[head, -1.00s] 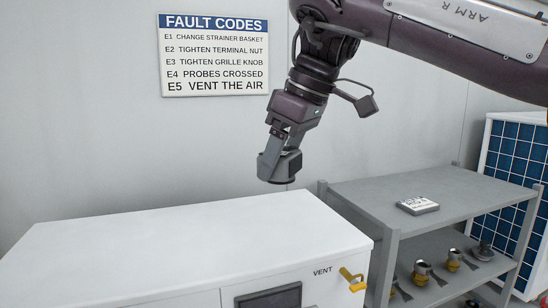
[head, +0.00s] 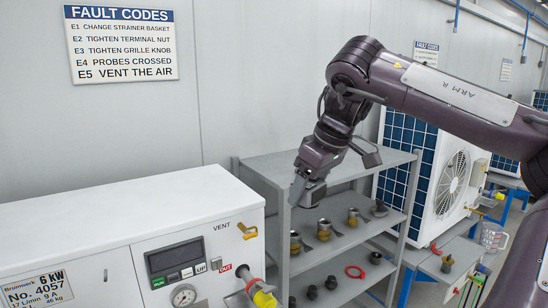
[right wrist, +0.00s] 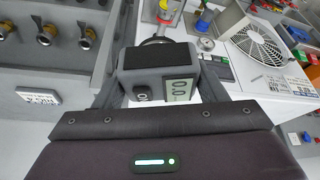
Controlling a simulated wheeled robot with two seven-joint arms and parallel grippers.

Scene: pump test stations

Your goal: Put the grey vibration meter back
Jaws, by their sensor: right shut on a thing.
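My right gripper (head: 303,193) is shut on the grey vibration meter (head: 315,194). A small white label plate (right wrist: 38,97) shows on the rack in the right wrist view. In the head view the arm hides part of the top shelf. My left gripper is not in view.
Several brass and grey fittings (head: 324,229) stand on the middle shelf. A blue-panelled white fan unit (head: 450,185) stands to the right.

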